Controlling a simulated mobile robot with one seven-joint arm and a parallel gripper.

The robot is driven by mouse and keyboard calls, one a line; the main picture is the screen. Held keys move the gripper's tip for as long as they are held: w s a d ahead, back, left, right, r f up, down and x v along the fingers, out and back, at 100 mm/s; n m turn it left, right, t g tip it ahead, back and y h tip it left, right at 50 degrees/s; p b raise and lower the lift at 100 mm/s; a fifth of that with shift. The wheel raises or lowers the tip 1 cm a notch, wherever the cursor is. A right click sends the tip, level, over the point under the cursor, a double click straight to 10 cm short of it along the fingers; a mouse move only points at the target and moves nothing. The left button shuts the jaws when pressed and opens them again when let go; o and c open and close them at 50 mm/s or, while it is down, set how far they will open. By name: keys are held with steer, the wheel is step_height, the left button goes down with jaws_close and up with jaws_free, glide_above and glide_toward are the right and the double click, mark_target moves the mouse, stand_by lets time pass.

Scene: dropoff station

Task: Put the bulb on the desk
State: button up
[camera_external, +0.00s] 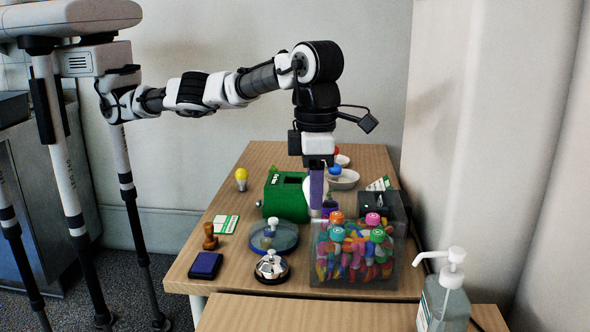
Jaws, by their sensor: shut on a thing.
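My gripper (317,204) is low over the right half of the desk (215,230), between the green box and the clear bin. Its purple finger is in front, and a pale, rounded, bulb-like thing (307,188) shows beside and partly behind it. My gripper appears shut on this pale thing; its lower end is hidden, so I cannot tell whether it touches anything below. A small yellow bulb-shaped item (241,179) stands upright on the desk at the back left, apart from my gripper.
A green box (285,198) stands left of my gripper. A clear bin of colourful things (352,258) is in front. A round blue dish (272,237), silver bell (271,267), wooden stamp (210,237) and blue pad (206,265) are at left. White bowls (344,180) are behind.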

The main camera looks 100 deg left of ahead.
steer(key=s+d+f+m, duration=0.1)
steer(key=s+d+m, duration=0.1)
steer(key=s+d, duration=0.3)
steer(key=shift+w+d+f+p, duration=0.1)
steer(key=shift+d+f, duration=0.05)
steer(key=shift+f, duration=3.1)
steer(key=shift+w+d+f+p, duration=0.1)
steer(key=shift+d+f+p, duration=0.05)
steer(key=shift+f, duration=3.15)
steer(key=shift+w+d+f+p, duration=0.1)
steer(key=shift+d+f, duration=0.05)
steer(key=shift+f, duration=3.1)
steer(key=shift+f, duration=0.1)
steer(key=shift+f, duration=0.15)
steer(key=o, duration=0.8)
step_height(320, 180, up, 12)
steer(key=shift+r+b, duration=0.25)
steer(key=shift+b, duration=0.8)
